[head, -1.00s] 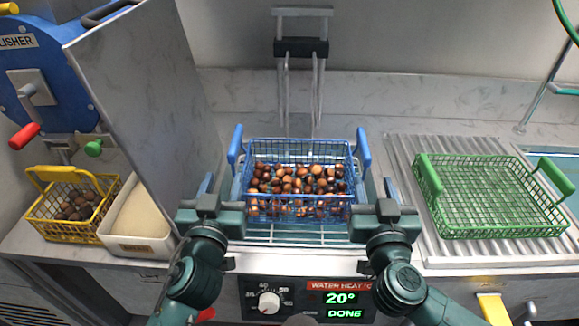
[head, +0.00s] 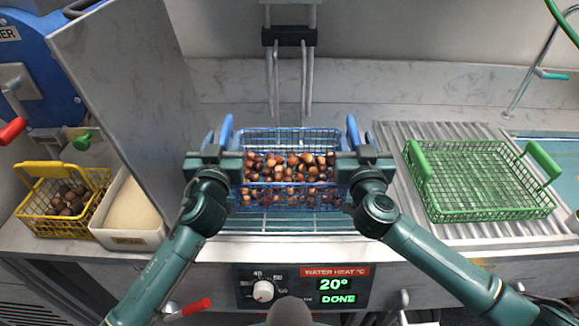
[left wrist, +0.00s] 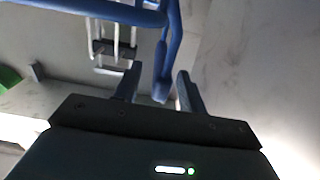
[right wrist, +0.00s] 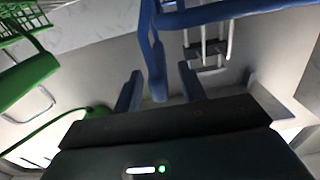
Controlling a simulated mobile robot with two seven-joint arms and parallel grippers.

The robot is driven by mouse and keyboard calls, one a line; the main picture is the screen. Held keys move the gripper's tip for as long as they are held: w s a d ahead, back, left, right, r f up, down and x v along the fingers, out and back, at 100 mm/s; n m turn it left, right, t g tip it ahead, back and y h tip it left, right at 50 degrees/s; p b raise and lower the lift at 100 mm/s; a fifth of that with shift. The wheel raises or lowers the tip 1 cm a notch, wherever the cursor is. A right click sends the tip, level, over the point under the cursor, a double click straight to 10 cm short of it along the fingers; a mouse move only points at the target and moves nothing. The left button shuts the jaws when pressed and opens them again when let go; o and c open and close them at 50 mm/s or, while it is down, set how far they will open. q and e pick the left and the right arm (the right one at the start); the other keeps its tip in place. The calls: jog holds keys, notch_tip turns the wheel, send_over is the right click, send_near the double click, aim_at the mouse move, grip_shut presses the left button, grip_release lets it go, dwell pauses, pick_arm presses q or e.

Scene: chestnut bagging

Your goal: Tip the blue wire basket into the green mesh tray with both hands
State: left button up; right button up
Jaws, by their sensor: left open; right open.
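The blue wire basket (head: 290,200) is full of brown chestnuts (head: 285,170) and sits upright over the water heater basin. My left gripper (head: 217,140) is at the basket's left handle (head: 226,130). In the left wrist view, its open fingers (left wrist: 158,85) stand either side of the blue handle (left wrist: 162,85). My right gripper (head: 361,140) is at the right handle (head: 352,131). In the right wrist view, its open fingers (right wrist: 160,88) stand either side of the handle (right wrist: 158,80). The green mesh tray (head: 480,190) is empty, on the ridged drainboard to the right.
A yellow wire basket (head: 38,169) with dark chestnuts and a white container (head: 125,238) stand at the left, beside a tall metal panel (head: 130,80). The heater panel (head: 305,287) reads 20° and DONE. The ridged drainboard (head: 400,130) is bare around the tray.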

aim_at(224, 130)
pick_arm(q)
jog(key=shift+w, duration=1.55)
pick_arm(e)
jog(key=shift+w, duration=1.55)
pick_arm(q)
jog(key=shift+c, duration=0.4)
pick_arm(e)
jog(key=shift+c, duration=0.4)
pick_arm(q)
grip_shut()
pick_arm(e)
grip_shut()
